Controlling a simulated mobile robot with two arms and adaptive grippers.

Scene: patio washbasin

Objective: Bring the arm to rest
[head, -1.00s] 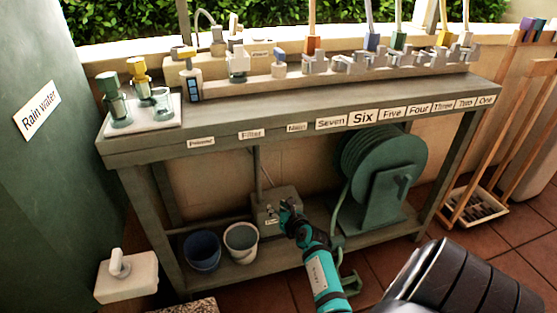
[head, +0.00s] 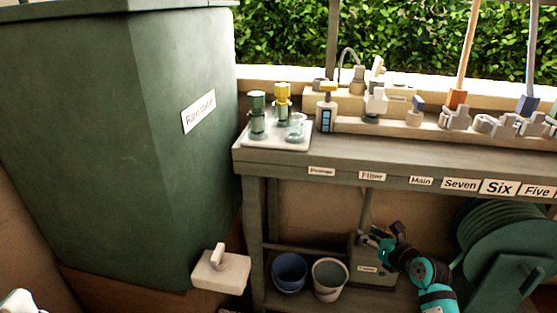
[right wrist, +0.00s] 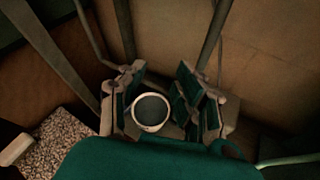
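My right gripper (head: 380,240) shows at the lower right of the head view, with its teal arm coming up from below. It appears in front of a small labelled grey box (head: 372,272) on the lower shelf and hides part of it. In the right wrist view the two fingers of the right gripper (right wrist: 163,98) stand apart with nothing held. A pale bucket (right wrist: 152,110) shows in the gap, beyond the fingers. A small white and teal piece at the lower left edge of the head view seems to be mine. My left gripper is not visible.
A grey bench (head: 340,160) carries valves and a tray (head: 262,140) with pumps. Below are a blue bucket (head: 289,272), a pale bucket (head: 329,279) and a green hose reel (head: 505,240). A large green tank (head: 90,130) and a white box (head: 221,272) stand left.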

